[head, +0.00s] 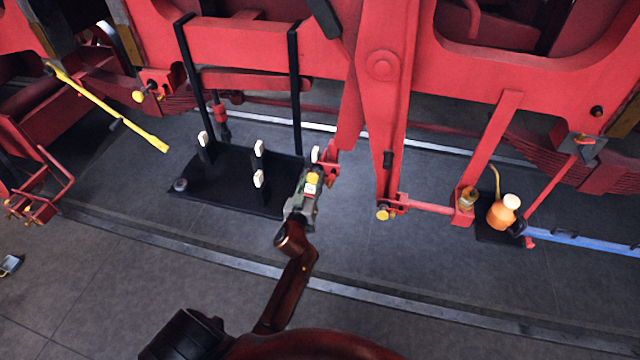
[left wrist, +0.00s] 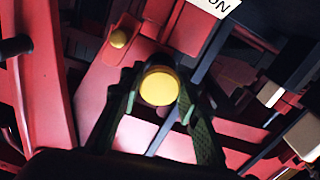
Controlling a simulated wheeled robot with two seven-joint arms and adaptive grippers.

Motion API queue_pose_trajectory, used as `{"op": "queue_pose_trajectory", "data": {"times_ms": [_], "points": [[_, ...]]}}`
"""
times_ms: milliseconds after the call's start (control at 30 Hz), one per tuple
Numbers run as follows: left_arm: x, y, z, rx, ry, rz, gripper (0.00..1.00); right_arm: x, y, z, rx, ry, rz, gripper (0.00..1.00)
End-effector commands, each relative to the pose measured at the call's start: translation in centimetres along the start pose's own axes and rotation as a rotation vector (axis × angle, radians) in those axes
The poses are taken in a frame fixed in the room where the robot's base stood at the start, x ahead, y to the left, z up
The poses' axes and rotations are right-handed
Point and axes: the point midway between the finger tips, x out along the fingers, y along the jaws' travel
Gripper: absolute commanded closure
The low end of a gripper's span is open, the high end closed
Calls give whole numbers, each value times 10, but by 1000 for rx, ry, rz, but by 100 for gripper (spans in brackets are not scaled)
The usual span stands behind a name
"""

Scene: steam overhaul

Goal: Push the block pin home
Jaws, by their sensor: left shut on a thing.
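My left gripper (head: 312,180) reaches up from the bottom of the head view to the red linkage beside the black stand. In the left wrist view, its two dark green fingers (left wrist: 159,95) are shut on a round yellow pin head (left wrist: 159,86), one finger on each side. I take this to be the block pin; its yellow head also shows in the head view (head: 313,178). The pin's shank and its hole are hidden, so I cannot tell how deep it sits. My right gripper is not in view.
A black stand (head: 225,193) with upright posts and white-tipped pegs is left of my gripper. Red frame bars (head: 384,100) hang close above. An orange oil can (head: 502,212) stands at right. A yellow bar (head: 110,108) slants at left. The front floor (head: 420,320) is clear.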

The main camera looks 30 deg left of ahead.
Motion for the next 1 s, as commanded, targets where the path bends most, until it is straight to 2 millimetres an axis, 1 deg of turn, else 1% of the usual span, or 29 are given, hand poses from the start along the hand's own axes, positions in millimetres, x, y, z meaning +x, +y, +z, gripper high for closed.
{"op": "queue_pose_trajectory", "data": {"times_ms": [33,167,200,467,667,767,867,967,1000], "points": [[0,1,-3,-1,5,3,100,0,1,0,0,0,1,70],[0,1,-4,-1,7,3,100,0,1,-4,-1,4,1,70],[0,1,-4,-1,7,3,69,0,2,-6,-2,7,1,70],[0,1,-3,-1,5,2,51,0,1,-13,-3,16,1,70],[0,2,-3,-1,4,2,51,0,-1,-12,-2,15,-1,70],[-1,2,-2,-1,4,3,51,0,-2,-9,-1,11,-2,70],[-9,1,-2,-2,3,2,51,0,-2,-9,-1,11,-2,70],[-24,1,-1,-2,3,1,51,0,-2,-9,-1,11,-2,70],[-32,1,-2,-3,3,2,51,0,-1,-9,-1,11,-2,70]]}}
